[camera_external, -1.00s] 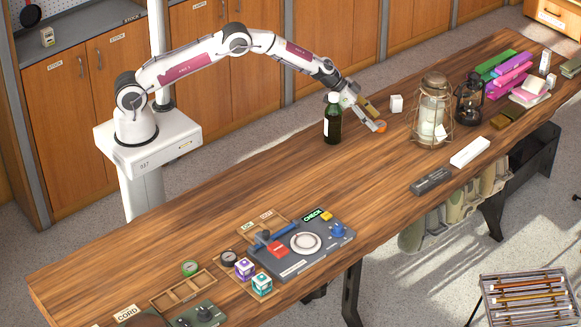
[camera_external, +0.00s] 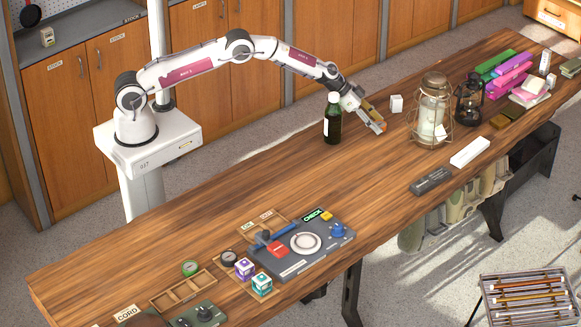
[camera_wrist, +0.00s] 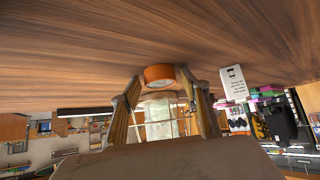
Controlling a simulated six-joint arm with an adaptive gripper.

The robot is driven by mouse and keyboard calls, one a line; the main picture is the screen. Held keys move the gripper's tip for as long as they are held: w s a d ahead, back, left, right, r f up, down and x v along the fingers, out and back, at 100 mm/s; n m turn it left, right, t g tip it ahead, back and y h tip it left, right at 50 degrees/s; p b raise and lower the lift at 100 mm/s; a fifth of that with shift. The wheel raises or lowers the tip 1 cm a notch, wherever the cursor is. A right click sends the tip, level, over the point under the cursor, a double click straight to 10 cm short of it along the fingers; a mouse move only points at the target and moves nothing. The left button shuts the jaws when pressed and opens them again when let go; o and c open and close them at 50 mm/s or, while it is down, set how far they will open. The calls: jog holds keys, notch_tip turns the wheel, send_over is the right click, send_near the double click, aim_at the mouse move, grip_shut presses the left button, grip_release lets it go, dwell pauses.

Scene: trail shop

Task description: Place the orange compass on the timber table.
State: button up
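The orange compass (camera_wrist: 158,73) shows in the wrist view between my two fingertips, with its pale face toward the lower side of the picture. My gripper (camera_external: 376,129) is low over the timber table (camera_external: 210,195), just right of the dark green bottle. Its fingers (camera_wrist: 159,80) sit close at both sides of the compass and appear shut on it. In the external view the fingers largely hide the compass. It is at or very near the table top; any gap beneath it is too small to tell.
The dark green bottle (camera_external: 333,118) stands close to the left of my gripper. A small white block (camera_external: 396,103) and a caged lantern (camera_external: 432,110) stand to the right. A grey board (camera_external: 300,262) with small items lies near the front. The middle of the table is clear.

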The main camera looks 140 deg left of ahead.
jog(key=c, duration=0.8)
jog(key=shift+r, duration=0.1)
jog(key=shift+r, duration=4.9)
